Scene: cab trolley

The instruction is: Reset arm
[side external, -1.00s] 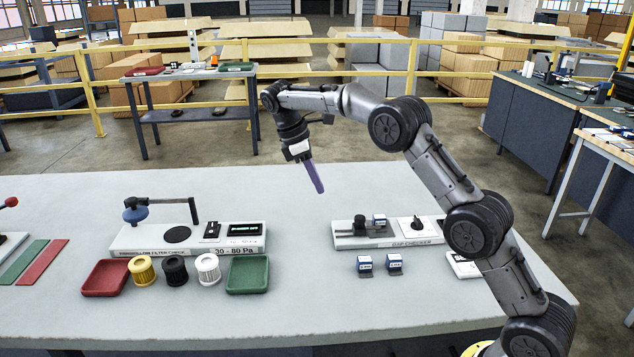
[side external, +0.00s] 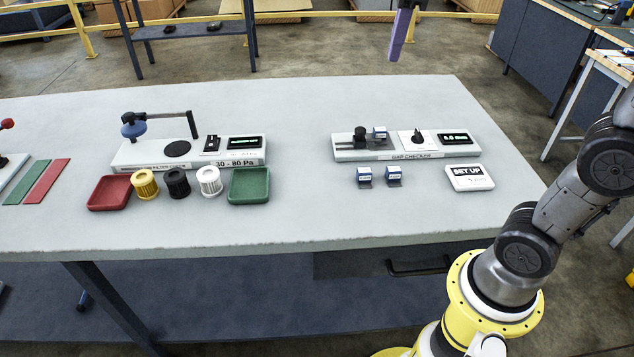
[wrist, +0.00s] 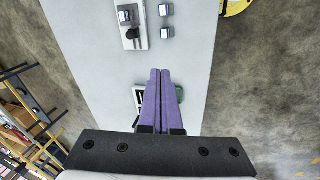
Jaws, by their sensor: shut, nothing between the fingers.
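My gripper (side external: 397,50) shows at the top edge of the side external view, its purple fingers hanging well above and beyond the table's back edge. The rest of the hand is cut off there. In the wrist view the two purple fingers (wrist: 160,75) lie side by side, shut and empty. The gap checker (side external: 400,154) stands on the right of the table, with a small blue-and-white block (side external: 379,132) on it. Two similar blocks (side external: 364,177) (side external: 393,176) stand in front of it. Nothing touches my fingers.
The filter checker (side external: 187,163) stands left of centre. In front are a red tray (side external: 109,193), yellow, black and white filters and a green tray (side external: 249,186). A "SET UP" sign (side external: 470,178) lies at right. The mid-table is clear. A shelf table and yellow railing stand behind.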

